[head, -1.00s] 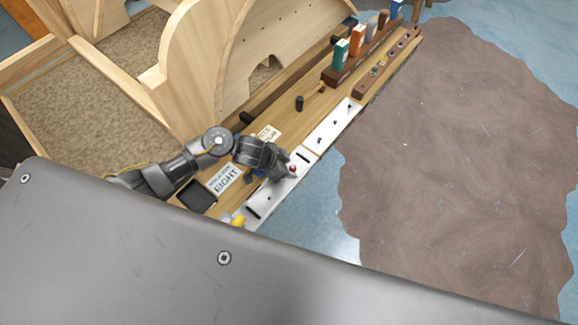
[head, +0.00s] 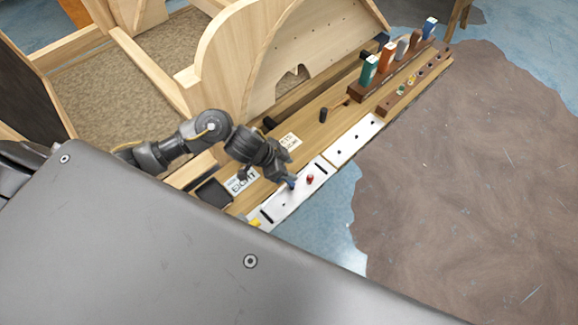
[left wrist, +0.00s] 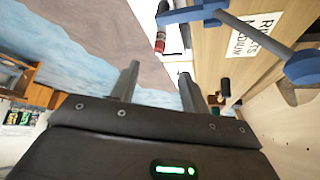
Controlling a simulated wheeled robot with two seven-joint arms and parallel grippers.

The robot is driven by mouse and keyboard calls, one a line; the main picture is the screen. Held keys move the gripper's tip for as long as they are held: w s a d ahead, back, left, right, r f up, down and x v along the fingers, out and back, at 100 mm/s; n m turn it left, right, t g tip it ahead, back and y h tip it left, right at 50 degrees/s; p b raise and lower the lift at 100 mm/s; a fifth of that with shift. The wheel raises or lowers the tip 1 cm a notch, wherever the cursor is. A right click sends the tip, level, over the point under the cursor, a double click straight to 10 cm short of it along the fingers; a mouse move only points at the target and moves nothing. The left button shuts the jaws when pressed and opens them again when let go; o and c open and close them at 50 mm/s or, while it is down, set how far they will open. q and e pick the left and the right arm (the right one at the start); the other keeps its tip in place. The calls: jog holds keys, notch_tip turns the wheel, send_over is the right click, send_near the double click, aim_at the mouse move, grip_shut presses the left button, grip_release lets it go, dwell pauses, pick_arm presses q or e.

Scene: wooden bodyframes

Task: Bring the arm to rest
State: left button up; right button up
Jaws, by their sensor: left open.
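My left arm comes in from the left in the head view. Its gripper (head: 283,180) is above the near white plate, beside a small red peg (head: 310,179). In the left wrist view, the two fingers (left wrist: 158,82) are apart with nothing between them. The red peg (left wrist: 160,38) shows beyond them, with a blue tool (left wrist: 245,24) at the upper right. My right gripper is not in view.
The wooden bench carries white plates (head: 357,138), a dark upright peg (head: 323,115), and a rack (head: 366,91) of coloured blocks. Curved wooden frames (head: 235,60) stand behind the arm. Open floor (head: 460,190) lies to the right.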

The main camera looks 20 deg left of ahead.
aim_at(308, 177)
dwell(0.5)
pick_arm(q)
jog(key=b+x, duration=0.2)
jog(key=x, duration=0.9)
jog(key=shift+r, duration=0.2)
